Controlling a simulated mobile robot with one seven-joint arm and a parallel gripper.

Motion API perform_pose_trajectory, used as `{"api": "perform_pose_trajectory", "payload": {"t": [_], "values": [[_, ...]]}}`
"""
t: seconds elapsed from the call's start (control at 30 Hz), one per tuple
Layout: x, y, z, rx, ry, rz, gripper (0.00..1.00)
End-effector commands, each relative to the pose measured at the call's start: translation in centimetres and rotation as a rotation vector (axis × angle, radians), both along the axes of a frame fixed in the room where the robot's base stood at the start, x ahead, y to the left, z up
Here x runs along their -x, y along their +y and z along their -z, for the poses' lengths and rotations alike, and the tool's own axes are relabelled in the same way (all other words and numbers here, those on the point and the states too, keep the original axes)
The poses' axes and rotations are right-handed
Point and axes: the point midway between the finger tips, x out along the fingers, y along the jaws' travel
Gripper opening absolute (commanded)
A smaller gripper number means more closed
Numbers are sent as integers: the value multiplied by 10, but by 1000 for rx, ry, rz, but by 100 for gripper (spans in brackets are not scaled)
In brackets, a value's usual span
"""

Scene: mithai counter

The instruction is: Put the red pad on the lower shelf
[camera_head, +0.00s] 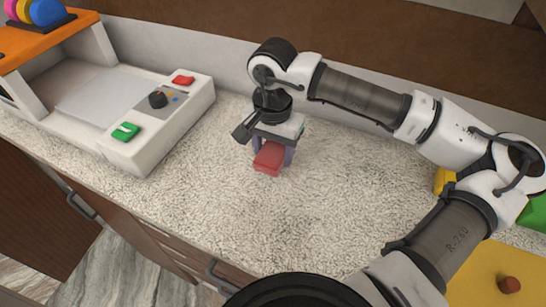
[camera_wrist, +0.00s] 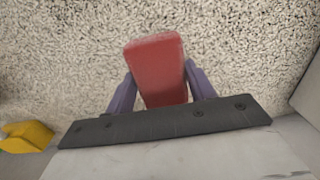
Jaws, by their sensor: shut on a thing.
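The red pad (camera_head: 269,158) is a small rectangular block in the middle of the head view, over the speckled counter. In the wrist view the red pad (camera_wrist: 156,66) sits between the two purple fingers. My gripper (camera_head: 272,152) is shut on it from both sides; the gripper (camera_wrist: 158,88) also shows in the wrist view. Whether the pad touches the counter or hangs just above it is hard to tell. A white unit with an orange upper board (camera_head: 50,42) stands at the left. Beneath and in front of that board is a flat pale grey surface (camera_head: 100,97), apparently the lower level, with nothing seen on it.
A white control panel (camera_head: 150,140) with a green block, a dark knob and a red block stands between the unit and my gripper. Coloured rings rest on the orange board. Yellow and green things (camera_head: 533,212) lie at the right. The counter's middle is clear.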

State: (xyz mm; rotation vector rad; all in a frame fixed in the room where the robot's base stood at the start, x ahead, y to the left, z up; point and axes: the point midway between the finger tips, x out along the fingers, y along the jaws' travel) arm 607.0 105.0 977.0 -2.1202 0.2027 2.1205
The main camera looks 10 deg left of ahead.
Motion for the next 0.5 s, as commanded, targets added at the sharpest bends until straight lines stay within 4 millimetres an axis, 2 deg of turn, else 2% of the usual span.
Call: {"api": "perform_pose_trajectory", "payload": {"t": [0.3, 0.5], "values": [[1, 0, 37, 0, 1, -1, 33], [0, 0, 40, 0, -1, -1, 33]]}}
